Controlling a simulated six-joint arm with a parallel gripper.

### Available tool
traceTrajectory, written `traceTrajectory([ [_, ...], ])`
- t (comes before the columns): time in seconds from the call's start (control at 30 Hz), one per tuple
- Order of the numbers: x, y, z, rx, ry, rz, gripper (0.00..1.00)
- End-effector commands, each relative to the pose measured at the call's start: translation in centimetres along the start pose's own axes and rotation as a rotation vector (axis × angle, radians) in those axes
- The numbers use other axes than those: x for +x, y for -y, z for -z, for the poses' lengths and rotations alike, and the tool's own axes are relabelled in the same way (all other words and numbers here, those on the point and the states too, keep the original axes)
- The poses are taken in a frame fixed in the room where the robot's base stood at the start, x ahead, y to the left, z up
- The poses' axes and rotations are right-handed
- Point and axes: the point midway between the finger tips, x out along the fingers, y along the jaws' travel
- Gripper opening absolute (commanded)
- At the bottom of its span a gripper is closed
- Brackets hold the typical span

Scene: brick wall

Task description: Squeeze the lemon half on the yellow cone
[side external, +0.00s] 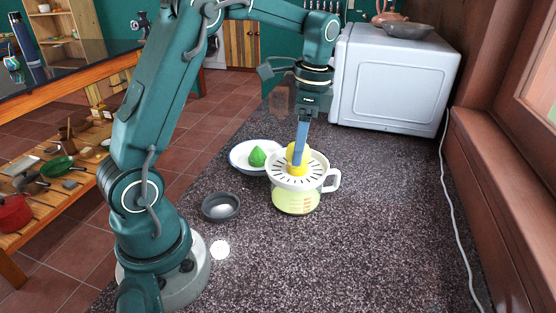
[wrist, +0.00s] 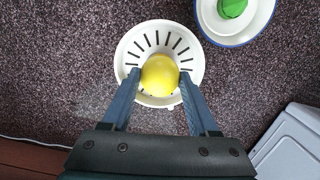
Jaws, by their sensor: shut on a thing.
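The yellow lemon half (wrist: 160,75) is between the two blue fingers of my gripper (wrist: 159,84) in the wrist view. My gripper is shut on it, over the middle of the white slotted juicer top (wrist: 132,48). In the side view my gripper (side external: 298,158) points down at the juicer (side external: 297,202), with the lemon half (side external: 293,149) partly behind a finger. Yellow (side external: 297,171) also shows below the finger at the juicer's centre, likely the cone. In the wrist view the cone is hidden under the lemon. Whether lemon and cone touch is hard to tell.
A white plate with a blue rim (side external: 238,155) holds a green cone-shaped piece (side external: 257,157) behind and left of the juicer. A small dark bowl (side external: 221,207) stands left of it. A white appliance (side external: 395,80) stands at the back. The counter at front right is clear.

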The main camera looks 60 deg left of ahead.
Motion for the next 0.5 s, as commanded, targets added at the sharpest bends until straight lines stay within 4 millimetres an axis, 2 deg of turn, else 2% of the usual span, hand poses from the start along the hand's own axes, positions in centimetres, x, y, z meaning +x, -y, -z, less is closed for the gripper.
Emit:
traceTrajectory([
  [0.23,0.03,-0.08,-0.15,0.247,0.006,0.026,0.00],
  [0.5,-0.05,-0.04,-0.12,0.277,0.004,0.031,0.00],
])
